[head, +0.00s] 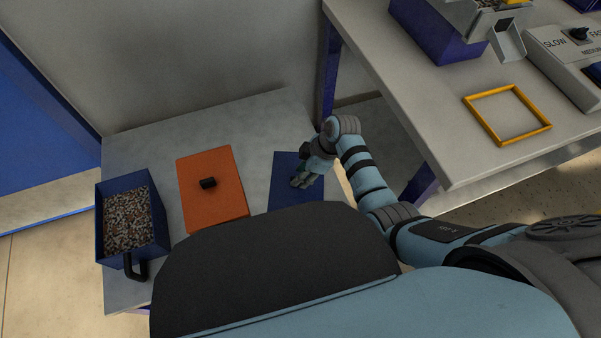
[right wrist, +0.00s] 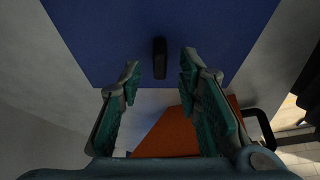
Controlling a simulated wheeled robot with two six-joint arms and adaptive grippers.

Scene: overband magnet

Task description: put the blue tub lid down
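The blue tub lid (head: 283,196) is a flat blue panel on the grey table, right of the orange one. My right gripper (head: 301,180) is over it and hides part of it. In the right wrist view the blue lid (right wrist: 110,30) fills the top, with a black knob (right wrist: 160,58) on it. The fingers of the right gripper (right wrist: 160,72) are spread, one on each side of the knob, with a gap on both sides. The fingers hold nothing. My left gripper is not in view.
An orange lid (head: 225,202) with a black knob lies to the left. A blue tub (head: 101,229) of mixed granules stands at the far left. The right-hand bench holds a yellow frame (head: 541,129) and a speed control box (head: 562,62). Bare table shows behind the lids.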

